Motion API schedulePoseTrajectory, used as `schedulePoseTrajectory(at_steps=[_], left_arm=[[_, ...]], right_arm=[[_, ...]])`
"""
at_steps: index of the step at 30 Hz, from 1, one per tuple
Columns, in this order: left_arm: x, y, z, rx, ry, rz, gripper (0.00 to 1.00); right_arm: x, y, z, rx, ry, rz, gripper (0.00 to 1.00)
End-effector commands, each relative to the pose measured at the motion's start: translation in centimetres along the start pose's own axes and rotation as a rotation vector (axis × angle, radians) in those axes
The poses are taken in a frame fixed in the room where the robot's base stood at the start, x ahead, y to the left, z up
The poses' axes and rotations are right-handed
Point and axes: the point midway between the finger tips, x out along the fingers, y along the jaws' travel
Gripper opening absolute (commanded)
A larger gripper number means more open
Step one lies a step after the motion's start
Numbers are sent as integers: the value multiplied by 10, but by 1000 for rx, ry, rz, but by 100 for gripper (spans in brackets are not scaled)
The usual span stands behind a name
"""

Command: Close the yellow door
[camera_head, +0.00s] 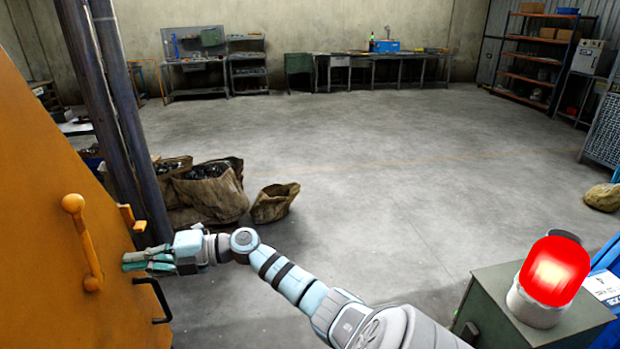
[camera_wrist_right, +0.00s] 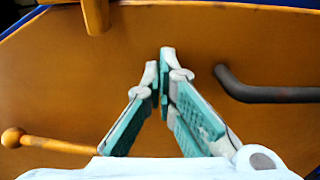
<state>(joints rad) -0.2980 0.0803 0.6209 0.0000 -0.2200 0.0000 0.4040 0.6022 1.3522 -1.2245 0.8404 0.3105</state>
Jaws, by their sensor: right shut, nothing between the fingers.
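The yellow door (camera_head: 40,190) fills the left side of the head view, with a yellow lever ending in a ball (camera_head: 84,240) and a dark bar handle (camera_head: 155,300) on it. My right gripper (camera_head: 126,262) is at the door's right part, between the lever and the dark handle. In the right wrist view, the fingertips (camera_wrist_right: 165,60) are together with nothing between them, in front of the yellow surface (camera_wrist_right: 220,40). The dark handle (camera_wrist_right: 265,92) is right of the fingers, and the lever (camera_wrist_right: 50,143) is lower left. I cannot tell whether the fingertips touch the door. My left gripper is not in view.
Dark steel posts (camera_head: 118,120) stand behind the door. Sacks (camera_head: 208,190) sit on the floor beyond. A green-grey box (camera_head: 490,310) with a lit red beacon (camera_head: 550,272) stands at lower right. The floor (camera_head: 370,180) in the middle is clear.

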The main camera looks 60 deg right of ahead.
Motion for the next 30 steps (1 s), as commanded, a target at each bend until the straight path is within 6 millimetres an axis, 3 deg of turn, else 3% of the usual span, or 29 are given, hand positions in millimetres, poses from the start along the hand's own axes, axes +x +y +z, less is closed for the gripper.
schedulePoseTrajectory(at_steps=[22, 26, 30], left_arm=[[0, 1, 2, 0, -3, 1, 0], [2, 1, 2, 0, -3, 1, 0], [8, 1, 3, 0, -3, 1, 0]], right_arm=[[12, 9, -6, -4, 22, 23, 0], [5, 8, -5, -5, 28, 24, 0], [-14, 5, -2, -1, 36, 23, 0]])
